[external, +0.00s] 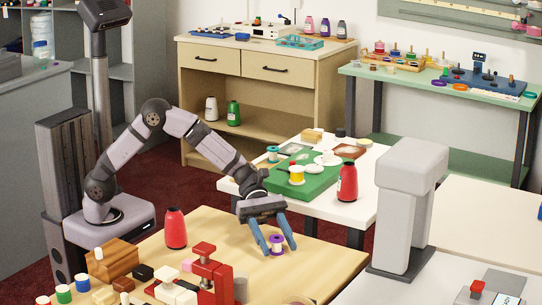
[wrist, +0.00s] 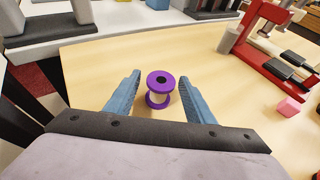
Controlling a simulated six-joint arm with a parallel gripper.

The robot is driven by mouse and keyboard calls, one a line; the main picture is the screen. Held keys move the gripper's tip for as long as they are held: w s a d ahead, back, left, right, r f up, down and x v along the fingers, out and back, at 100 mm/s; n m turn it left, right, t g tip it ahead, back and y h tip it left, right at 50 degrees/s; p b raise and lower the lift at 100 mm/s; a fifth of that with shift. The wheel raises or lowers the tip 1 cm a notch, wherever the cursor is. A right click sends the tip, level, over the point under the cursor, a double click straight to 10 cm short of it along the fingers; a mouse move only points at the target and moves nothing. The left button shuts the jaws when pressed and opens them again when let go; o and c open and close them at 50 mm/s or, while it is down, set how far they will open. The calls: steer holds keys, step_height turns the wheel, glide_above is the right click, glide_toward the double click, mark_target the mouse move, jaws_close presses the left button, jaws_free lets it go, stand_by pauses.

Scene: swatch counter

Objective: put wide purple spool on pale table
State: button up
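The wide purple spool (external: 277,244) stands upright on the light wooden table (external: 335,262). In the wrist view the spool (wrist: 160,88) has purple flanges, a pale middle and a dark hole on top. My gripper (external: 277,250) is open around it, with one blue finger on each side. The wrist view shows gaps between both fingers and the spool, so my gripper (wrist: 160,98) is not closed on it. A white table (external: 345,215) stands behind the wooden one; whether this or the light wooden one is the pale table, I cannot tell.
A red bottle (external: 175,228) stands left on the wooden table. A red press (external: 212,272), a pink cube (wrist: 289,107) and several small spools and blocks crowd its near left. The white table holds a green board (external: 308,186) and another red bottle (external: 347,182).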

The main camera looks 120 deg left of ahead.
steer(key=shift+r, duration=0.1)
steer(key=shift+r, duration=0.15)
steer(key=v, duration=1.2)
steer(key=shift+p, duration=0.3)
steer(key=shift+s+d+p, duration=0.1)
steer(key=shift+d+p, duration=0.15)
steer(key=shift+p, duration=0.05)
steer(key=s+d+r+m+g+y+p, duration=0.1)
steer(key=s+d+r+m+g+p, duration=0.1)
steer(key=s+d+m+g+p, duration=0.35)
steer(key=s+d+r+m+g+y+p, duration=0.1)
steer(key=s+d+r+m+g+p, duration=0.1)
steer(key=s+d+m+p, duration=0.55)
steer(key=s+r+m+g+y+p, duration=0.1)
steer(key=s+m+g+y+p, duration=0.2)
steer(key=s+m, duration=1)
steer(key=d+m+y+p, duration=0.1)
steer(key=m+y+p, duration=0.1)
steer(key=p, duration=0.2)
steer(key=shift+s+m+y+p, duration=0.2)
steer(key=shift+m+y+p, duration=0.1)
steer(key=shift+m+y, duration=0.1)
